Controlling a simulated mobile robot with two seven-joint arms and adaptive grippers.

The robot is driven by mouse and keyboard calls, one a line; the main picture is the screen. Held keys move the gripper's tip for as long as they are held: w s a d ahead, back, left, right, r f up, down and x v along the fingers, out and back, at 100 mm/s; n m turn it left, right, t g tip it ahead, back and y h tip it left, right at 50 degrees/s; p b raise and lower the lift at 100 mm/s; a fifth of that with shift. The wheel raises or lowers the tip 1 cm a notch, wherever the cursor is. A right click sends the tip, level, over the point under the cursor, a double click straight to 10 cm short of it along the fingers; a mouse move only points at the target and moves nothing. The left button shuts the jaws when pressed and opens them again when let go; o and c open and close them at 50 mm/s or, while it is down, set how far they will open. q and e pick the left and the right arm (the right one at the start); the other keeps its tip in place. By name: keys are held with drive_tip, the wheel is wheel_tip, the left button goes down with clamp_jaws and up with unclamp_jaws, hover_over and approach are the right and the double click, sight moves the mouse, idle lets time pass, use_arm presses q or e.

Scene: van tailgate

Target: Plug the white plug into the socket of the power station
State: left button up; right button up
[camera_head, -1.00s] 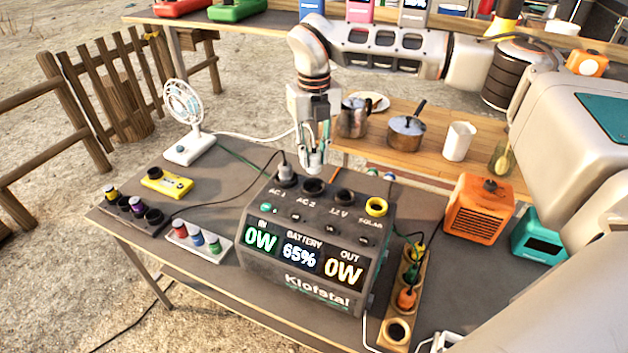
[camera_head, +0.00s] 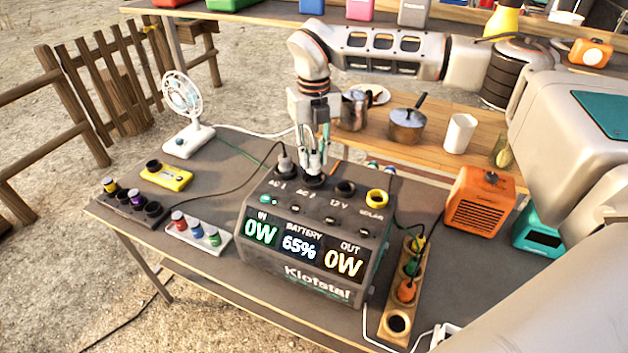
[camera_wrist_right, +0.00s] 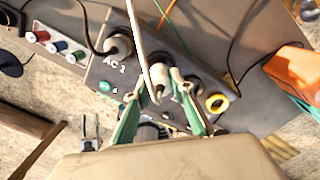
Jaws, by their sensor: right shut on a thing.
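The dark grey power station (camera_head: 262,277) stands on the table with a row of round sockets on its top. My right gripper (camera_head: 313,163) points down over the AC 2 socket (camera_head: 314,181), shut on the white plug (camera_head: 314,160). In the right wrist view the white plug (camera_wrist_right: 160,80) sits between the green fingers of the right gripper (camera_wrist_right: 158,88), with its white cable running up. The plug's lower end is at the AC 2 socket; I cannot tell how far it is in. My left gripper is not in view.
The 12 V socket (camera_head: 345,188) and yellow-ringed solar socket (camera_head: 377,197) are to the right. A white fan (camera_head: 186,112), yellow device (camera_head: 166,177) and orange heater (camera_head: 480,204) stand around the power station.

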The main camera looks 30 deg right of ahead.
sight(314, 165)
drive_tip(key=shift+f, duration=0.15)
idle(0.3)
drive_tip(key=shift+f+b, duration=0.35)
drive_tip(key=shift+f, duration=0.2)
drive_tip(key=shift+f, duration=0.35)
drive_tip(key=shift+f+b, duration=0.3)
drive_tip(key=shift+f, duration=0.25)
drive_tip(key=o, duration=1.2)
wheel_tip(314, 165, up, 12)
drive_tip(key=shift+r, duration=0.1)
